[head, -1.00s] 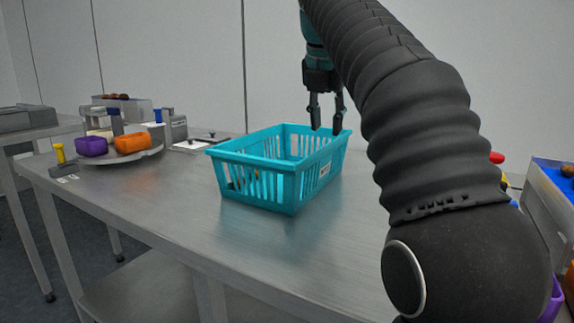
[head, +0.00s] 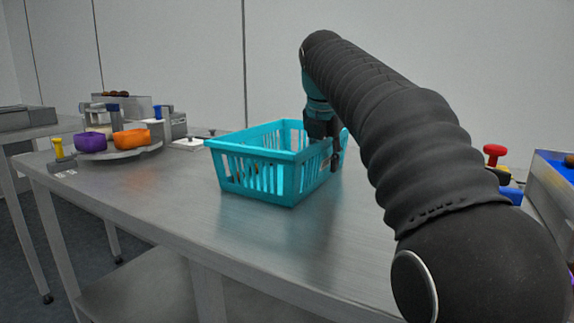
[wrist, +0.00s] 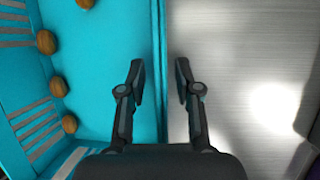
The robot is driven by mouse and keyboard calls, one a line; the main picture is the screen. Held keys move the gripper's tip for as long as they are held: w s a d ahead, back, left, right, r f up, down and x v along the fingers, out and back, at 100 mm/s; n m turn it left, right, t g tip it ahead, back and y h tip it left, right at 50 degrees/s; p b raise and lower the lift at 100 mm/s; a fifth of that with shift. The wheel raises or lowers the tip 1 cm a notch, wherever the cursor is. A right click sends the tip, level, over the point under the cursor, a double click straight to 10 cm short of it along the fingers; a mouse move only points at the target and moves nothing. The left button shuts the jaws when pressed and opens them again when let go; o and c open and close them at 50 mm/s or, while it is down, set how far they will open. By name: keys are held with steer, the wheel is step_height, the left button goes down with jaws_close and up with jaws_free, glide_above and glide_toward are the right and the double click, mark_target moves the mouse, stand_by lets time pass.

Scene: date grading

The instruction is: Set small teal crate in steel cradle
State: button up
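The small teal crate (head: 262,160) stands upright on the steel table in the head view, with slotted walls. In the wrist view its rim (wrist: 159,45) runs between my fingers, and a few brown dates (wrist: 60,87) lie inside. My gripper (head: 334,158) is lowered at the crate's right wall. The wrist view shows my gripper (wrist: 162,82) open, one finger inside the crate and one outside, with gaps to the wall. I cannot make out the steel cradle in these frames.
A round tray (head: 125,153) with a purple bowl (head: 90,141) and an orange bowl (head: 131,138) is at the left. A red knob (head: 496,150) and a grey bin (head: 556,190) are at the right. The table's front (head: 240,240) is bare.

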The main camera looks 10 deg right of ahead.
jaws_close()
steer(key=shift+r, duration=0.15)
